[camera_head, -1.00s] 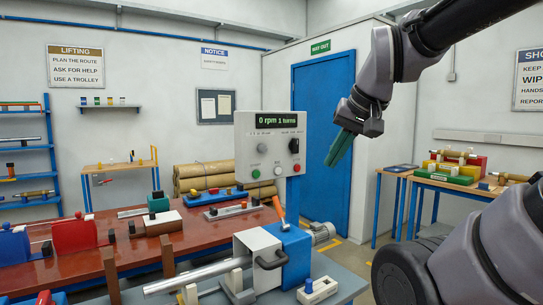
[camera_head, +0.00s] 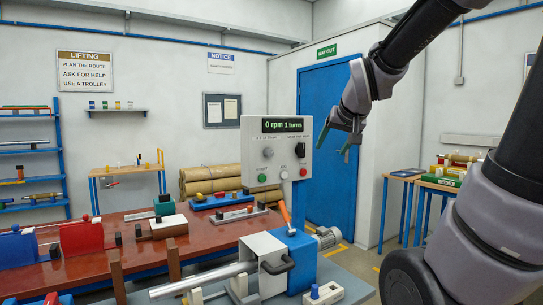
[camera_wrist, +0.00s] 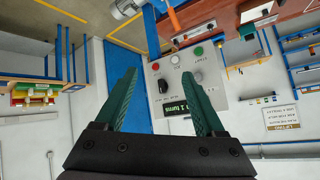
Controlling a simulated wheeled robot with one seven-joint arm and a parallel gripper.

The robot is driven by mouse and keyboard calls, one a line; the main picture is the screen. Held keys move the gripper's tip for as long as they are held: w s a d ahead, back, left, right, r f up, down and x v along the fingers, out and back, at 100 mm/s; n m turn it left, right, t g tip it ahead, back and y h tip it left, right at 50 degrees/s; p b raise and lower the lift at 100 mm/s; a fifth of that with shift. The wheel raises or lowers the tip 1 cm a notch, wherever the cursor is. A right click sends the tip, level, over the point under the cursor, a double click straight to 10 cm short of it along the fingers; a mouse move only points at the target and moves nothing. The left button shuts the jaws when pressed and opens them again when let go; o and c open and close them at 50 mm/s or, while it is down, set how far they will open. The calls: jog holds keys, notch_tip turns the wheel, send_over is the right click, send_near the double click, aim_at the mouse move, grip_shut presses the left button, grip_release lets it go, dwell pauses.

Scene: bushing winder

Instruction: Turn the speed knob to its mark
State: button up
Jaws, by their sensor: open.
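The grey control box (camera_head: 275,135) stands on a blue post, its display reading "0 rpm 1 turns". A round grey knob (camera_head: 268,152) is at its upper left and a black knob (camera_head: 300,142) at its upper right; their labels are too small to read. My gripper (camera_head: 336,143) is open and empty, just right of the box and apart from it. In the wrist view the box appears upside down beyond the green fingers (camera_wrist: 160,74). There the black knob (camera_wrist: 163,87) shows between the fingers, and the grey knob (camera_wrist: 198,76) is beside the right finger.
Green (camera_head: 262,178), white (camera_head: 284,175) and red (camera_head: 303,172) buttons sit below the knobs. An orange-handled lever (camera_head: 285,215) rises from the blue and white winder (camera_head: 290,260) below. A blue door (camera_head: 325,150) is behind my gripper. A side table (camera_head: 440,186) stands at right.

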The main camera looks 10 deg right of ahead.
jog(key=w+d+n+t, duration=0.1)
jog(key=w+t, duration=0.1)
jog(key=w, duration=0.8)
jog(key=n+t+y, duration=0.5)
jog(key=n+y, duration=0.1)
jog(key=y, duration=0.1)
send_near(271, 154)
jog(key=shift+n+g+y, duration=0.3)
jog(key=x, duration=0.9)
jog(key=shift+w+d+r, duration=0.1)
jog(key=shift+w+r, duration=0.05)
jog(key=shift+w, duration=0.25)
grip_shut()
